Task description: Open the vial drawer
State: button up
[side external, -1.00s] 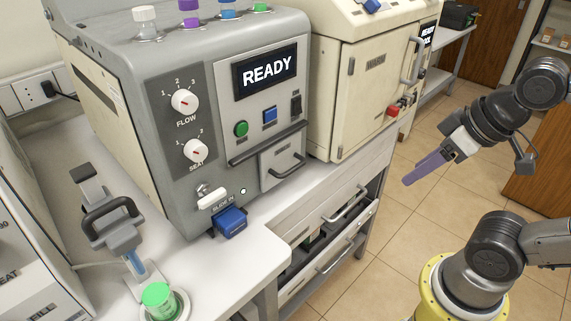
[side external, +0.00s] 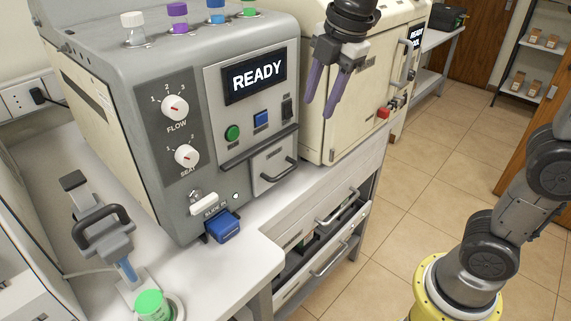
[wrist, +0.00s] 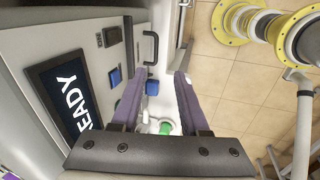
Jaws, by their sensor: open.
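A small pale drawer front (side external: 268,162) with a dark bar handle (side external: 279,171) is shut in the front of the grey machine, below the READY screen. Bench drawers (side external: 318,222) with grey bar handles lie lower; I cannot tell which is the vial drawer. My gripper (side external: 320,108) is open and empty, its purple fingers pointing down. In the side view it appears right of the screen, above and apart from the dark handle. In the wrist view my gripper (wrist: 161,76) shows spread fingers, with a dark bar handle (wrist: 150,47) beyond them.
A blue block (side external: 224,227) marked SLIDE IN juts from the machine's base. A green-capped container (side external: 153,306) stands at the front left. A cream cabinet (side external: 352,98) stands right of the machine. Open floor (side external: 430,190) lies to the right.

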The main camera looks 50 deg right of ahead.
jog(key=w+a+f, duration=0.2)
jog(key=w+f, duration=0.1)
jog(key=w, duration=0.1)
jog(key=g, duration=0.1)
send_near(284, 172)
jog(key=shift+n, duration=0.3)
jog(key=f, duration=0.2)
jog(key=w+f, duration=0.1)
jog(key=f, duration=0.4)
jog(key=shift+w+f, duration=0.15)
jog(key=shift+f, duration=0.2)
jog(key=shift+c, duration=0.2)
grip_shut()
jog(key=shift+a+r, duration=0.1)
dwell(0.4)
